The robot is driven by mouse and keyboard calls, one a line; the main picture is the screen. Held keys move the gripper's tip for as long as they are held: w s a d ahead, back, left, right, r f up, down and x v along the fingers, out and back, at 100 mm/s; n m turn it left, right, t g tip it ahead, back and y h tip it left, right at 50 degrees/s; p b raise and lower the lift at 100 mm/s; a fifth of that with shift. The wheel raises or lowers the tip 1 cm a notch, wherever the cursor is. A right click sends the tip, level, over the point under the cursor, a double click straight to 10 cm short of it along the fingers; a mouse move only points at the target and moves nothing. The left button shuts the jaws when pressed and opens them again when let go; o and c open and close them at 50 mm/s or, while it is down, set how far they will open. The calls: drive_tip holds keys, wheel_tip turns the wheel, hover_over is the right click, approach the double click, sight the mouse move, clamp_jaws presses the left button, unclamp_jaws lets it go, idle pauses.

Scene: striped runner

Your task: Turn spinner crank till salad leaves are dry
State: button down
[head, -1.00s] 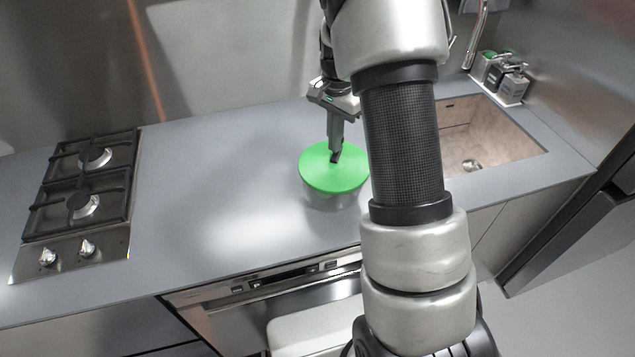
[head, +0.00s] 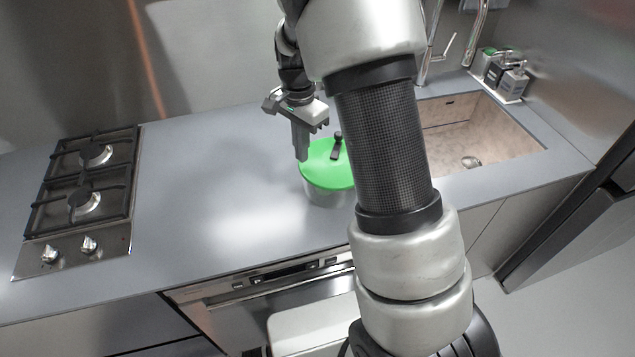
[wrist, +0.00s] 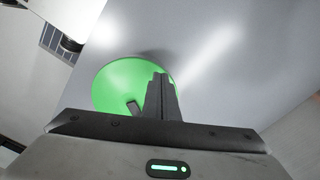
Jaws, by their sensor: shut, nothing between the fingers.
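The salad spinner has a green lid (head: 322,172) and a clear bowl (head: 328,196). It stands on the counter, its right side hidden behind my arm. A small dark crank (head: 337,148) sticks up from the lid near its far side. My gripper (head: 301,157) is shut and empty, with its fingertips at the lid's far left edge, apart from the crank. In the wrist view the shut fingers (wrist: 161,92) overlap the green lid (wrist: 120,85), and the dark crank (wrist: 133,108) shows to their left. I see no leaves inside the bowl.
A gas hob (head: 85,185) is set in the counter at the left. A sink (head: 500,140) with a tap is at the right, with soap dispensers (head: 507,78) behind it. The counter (head: 215,170) between hob and spinner is clear.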

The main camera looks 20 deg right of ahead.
drive_tip(key=shift+s, duration=0.1)
wheel_tip(320, 180, up, 3)
drive_tip(key=shift+r+p, duration=0.1)
drive_tip(key=shift+p, duration=1.1)
wheel_tip(320, 180, up, 5)
drive_tip(key=shift+f, duration=0.1)
drive_tip(key=s+r+n+t, duration=0.3)
drive_tip(key=s+r+n, duration=0.3)
drive_tip(key=s+r, duration=0.65)
drive_tip(key=s+r+n+t, duration=0.2)
drive_tip(key=s+n, duration=0.4)
drive_tip(key=s, duration=0.5)
drive_tip(key=shift+s+r+t, duration=0.3)
drive_tip(key=shift+r, duration=0.2)
